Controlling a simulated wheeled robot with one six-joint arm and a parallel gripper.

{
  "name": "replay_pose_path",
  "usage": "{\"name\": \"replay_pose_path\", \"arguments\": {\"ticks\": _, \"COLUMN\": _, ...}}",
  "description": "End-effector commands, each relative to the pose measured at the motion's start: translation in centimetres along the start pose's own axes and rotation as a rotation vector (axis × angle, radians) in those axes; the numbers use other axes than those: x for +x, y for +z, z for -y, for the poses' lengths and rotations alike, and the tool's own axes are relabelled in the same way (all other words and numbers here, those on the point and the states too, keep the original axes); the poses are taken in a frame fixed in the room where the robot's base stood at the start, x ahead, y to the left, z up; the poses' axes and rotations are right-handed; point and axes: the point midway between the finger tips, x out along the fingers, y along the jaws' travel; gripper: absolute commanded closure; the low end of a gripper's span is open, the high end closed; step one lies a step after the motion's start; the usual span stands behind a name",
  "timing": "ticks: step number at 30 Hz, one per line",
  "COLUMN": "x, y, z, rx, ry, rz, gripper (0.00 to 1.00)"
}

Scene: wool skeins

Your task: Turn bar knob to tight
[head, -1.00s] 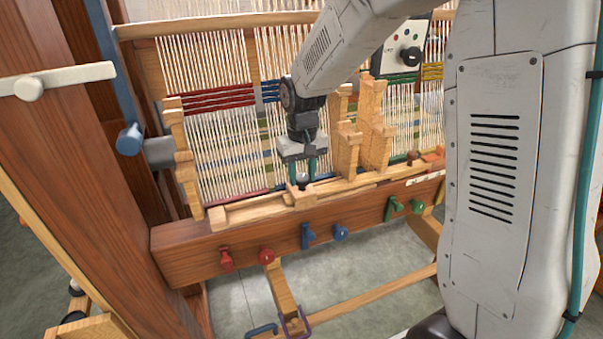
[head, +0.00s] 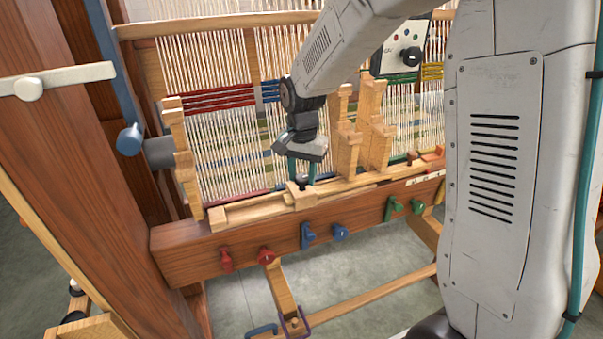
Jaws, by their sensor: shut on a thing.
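The bar knob (head: 302,184) is a small black knob on a pale wooden block on the loom's front bar (head: 250,210). My gripper (head: 302,176) points down at it and its teal fingers are shut on the knob. The fingers hide part of the knob. Any mark for tight is too small to read.
The loom's warp threads (head: 215,150) stand behind the gripper. Stepped wooden posts (head: 347,145) rise close to its right. Red (head: 226,259), blue (head: 307,236) and green (head: 391,207) pegs stick out of the front beam (head: 185,252). A dial box (head: 405,47) is at the back right.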

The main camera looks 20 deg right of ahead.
Motion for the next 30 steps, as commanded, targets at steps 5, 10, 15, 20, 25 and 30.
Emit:
{"name": "replay_pose_path", "arguments": {"ticks": 5, "x": -0.10, "y": -0.06, "z": 0.06, "rx": 0.039, "ry": -0.002, "rz": -0.002, "gripper": 0.87}}
{"name": "replay_pose_path", "arguments": {"ticks": 10, "x": -0.10, "y": -0.06, "z": 0.07, "rx": 0.052, "ry": -0.002, "rz": -0.002, "gripper": 0.87}}
{"name": "replay_pose_path", "arguments": {"ticks": 15, "x": -0.10, "y": -0.06, "z": 0.07, "rx": 0.053, "ry": -0.002, "rz": -0.002, "gripper": 0.87}}
{"name": "replay_pose_path", "arguments": {"ticks": 20, "x": -0.11, "y": -0.06, "z": 0.07, "rx": 0.053, "ry": -0.003, "rz": -0.002, "gripper": 0.61}}
{"name": "replay_pose_path", "arguments": {"ticks": 25, "x": -0.07, "y": -0.04, "z": 0.05, "rx": 0.052, "ry": -0.002, "rz": -0.001, "gripper": 0.43}}
{"name": "replay_pose_path", "arguments": {"ticks": 30, "x": -0.09, "y": -0.03, "z": 0.03, "rx": 0.052, "ry": -0.001, "rz": -0.001, "gripper": 0.43}}
